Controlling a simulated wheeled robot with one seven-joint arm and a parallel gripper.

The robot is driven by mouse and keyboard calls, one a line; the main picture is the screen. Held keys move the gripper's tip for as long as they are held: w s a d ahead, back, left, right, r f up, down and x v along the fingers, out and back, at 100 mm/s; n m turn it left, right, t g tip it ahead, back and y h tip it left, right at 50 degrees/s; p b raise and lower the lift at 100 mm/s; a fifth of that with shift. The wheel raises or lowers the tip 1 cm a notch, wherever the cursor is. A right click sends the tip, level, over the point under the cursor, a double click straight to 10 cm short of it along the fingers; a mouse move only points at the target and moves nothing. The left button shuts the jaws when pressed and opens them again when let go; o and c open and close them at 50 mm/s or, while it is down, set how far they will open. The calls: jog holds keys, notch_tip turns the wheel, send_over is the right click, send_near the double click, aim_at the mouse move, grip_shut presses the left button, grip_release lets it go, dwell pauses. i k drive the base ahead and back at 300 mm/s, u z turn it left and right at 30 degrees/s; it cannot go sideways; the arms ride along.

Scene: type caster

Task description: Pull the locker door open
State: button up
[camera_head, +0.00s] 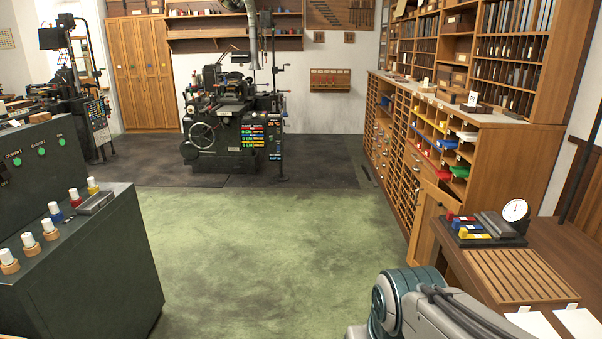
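A tall wooden locker (142,72) with several narrow upright door panels stands against the back wall at the far left. Its doors look shut, and handles are too small to make out clearly. Part of its left side is hidden behind dark equipment. My arm (425,305) shows at the lower right as a teal and grey joint with dark cables. My gripper is not in view, so I cannot see whether it is open or shut.
Green floor (240,240) is clear in the middle. A dark machine (230,115) stands ahead, right of the locker. A dark green console (75,240) bounds the left. A wooden shelf cabinet (440,140) and brown workbench (530,260) line the right.

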aim_at(420, 243)
jog(key=i, duration=1.55)
jog(key=z, duration=0.6)
jog(key=i, duration=1.55)
jog(key=z, duration=0.6)
jog(key=i, duration=0.65)
jog(key=z, duration=0.2)
